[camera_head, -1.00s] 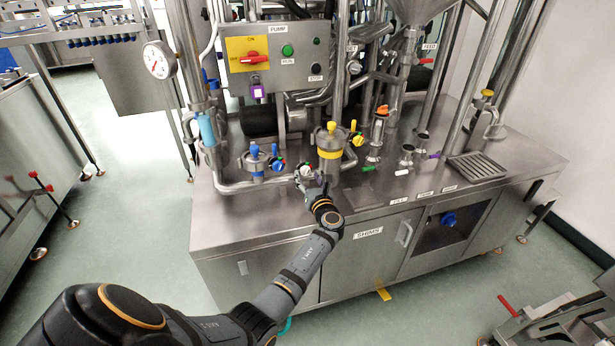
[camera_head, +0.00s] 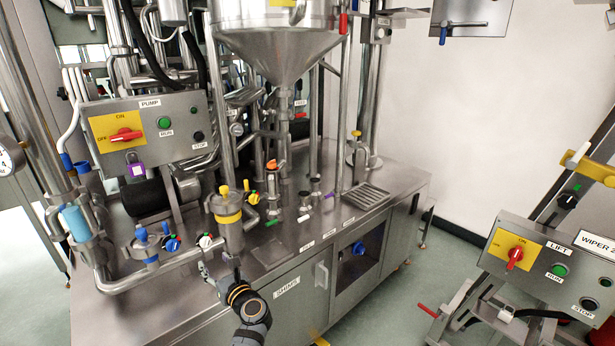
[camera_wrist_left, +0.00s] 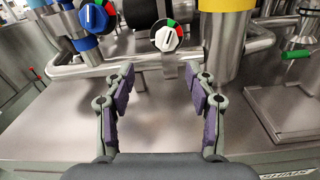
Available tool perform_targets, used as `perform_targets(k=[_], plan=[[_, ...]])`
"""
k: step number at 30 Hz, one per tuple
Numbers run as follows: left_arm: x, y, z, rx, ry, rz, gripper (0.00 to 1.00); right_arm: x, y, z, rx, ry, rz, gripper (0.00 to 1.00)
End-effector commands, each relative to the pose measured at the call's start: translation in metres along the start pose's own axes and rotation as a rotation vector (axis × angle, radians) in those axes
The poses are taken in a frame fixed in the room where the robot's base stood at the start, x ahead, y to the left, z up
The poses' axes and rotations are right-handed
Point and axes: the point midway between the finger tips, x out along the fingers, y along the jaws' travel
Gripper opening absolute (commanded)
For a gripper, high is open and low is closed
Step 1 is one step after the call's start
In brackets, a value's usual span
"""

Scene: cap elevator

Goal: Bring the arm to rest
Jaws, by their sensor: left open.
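My left gripper (camera_head: 222,272) is at the front of the steel machine's worktop, below the white dial knob (camera_head: 206,241). In the left wrist view the gripper (camera_wrist_left: 160,85) is open, with its two purple-padded fingers apart and nothing between them. The white dial knob (camera_wrist_left: 167,37) is beyond the fingertips, and I see no contact. Only the wrist end of my left arm shows in the head view. My right gripper is not in view.
A blue dial knob (camera_head: 172,244) and a yellow-banded canister (camera_head: 229,232) stand near the gripper. A horizontal pipe (camera_wrist_left: 80,68) crosses ahead. The pump panel (camera_head: 155,135) is behind. A lift panel (camera_head: 550,265) stands at the right, across open floor (camera_head: 440,255).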

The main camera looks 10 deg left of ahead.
Motion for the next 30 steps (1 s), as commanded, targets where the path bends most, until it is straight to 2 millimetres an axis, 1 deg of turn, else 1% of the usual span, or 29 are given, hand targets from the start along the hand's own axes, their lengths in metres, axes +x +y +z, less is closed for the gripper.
perform_targets(k=[2,3,5,6,8,9,11,12,14,15,17,18,21,26,27,30], plan=[[-0.007,0.029,-0.022,-0.213,0.081,0.046,0.56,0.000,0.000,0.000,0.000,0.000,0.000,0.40],[-0.015,0.050,-0.038,-0.392,0.147,0.089,0.56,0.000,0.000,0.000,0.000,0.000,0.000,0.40],[-0.032,0.079,-0.064,-0.704,0.261,0.174,0.56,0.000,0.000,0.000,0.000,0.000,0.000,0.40],[-0.047,0.095,-0.080,-0.900,0.335,0.239,0.56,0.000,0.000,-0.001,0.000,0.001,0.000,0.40],[-0.070,0.111,-0.098,-1.145,0.434,0.336,0.56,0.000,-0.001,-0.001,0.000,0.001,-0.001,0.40],[-0.084,0.117,-0.107,-1.281,0.492,0.400,0.56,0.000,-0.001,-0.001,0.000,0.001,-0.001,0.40],[-0.106,0.125,-0.117,-1.447,0.570,0.493,0.56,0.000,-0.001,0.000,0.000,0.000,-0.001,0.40],[-0.121,0.128,-0.122,-1.541,0.617,0.555,0.56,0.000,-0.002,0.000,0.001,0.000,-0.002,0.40],[-0.142,0.132,-0.128,-1.661,0.683,0.649,0.56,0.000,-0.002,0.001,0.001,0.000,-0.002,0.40],[-0.156,0.134,-0.130,-1.727,0.723,0.710,0.56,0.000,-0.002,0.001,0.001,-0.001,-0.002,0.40],[-0.177,0.137,-0.132,-1.814,0.780,0.802,0.56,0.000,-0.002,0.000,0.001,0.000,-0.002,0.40],[-0.191,0.138,-0.132,-1.864,0.816,0.865,0.56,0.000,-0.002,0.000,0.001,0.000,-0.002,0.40],[-0.223,0.141,-0.130,-1.959,0.895,1.017,0.56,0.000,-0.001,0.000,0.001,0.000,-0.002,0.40],[-0.273,0.146,-0.122,-2.042,0.995,1.258,0.56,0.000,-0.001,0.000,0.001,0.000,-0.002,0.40],[-0.275,0.144,-0.129,-2.046,1.001,1.291,0.56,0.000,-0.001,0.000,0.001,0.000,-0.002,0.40],[-0.266,0.137,-0.158,-2.037,0.989,1.299,0.56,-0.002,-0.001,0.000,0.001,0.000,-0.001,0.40]])
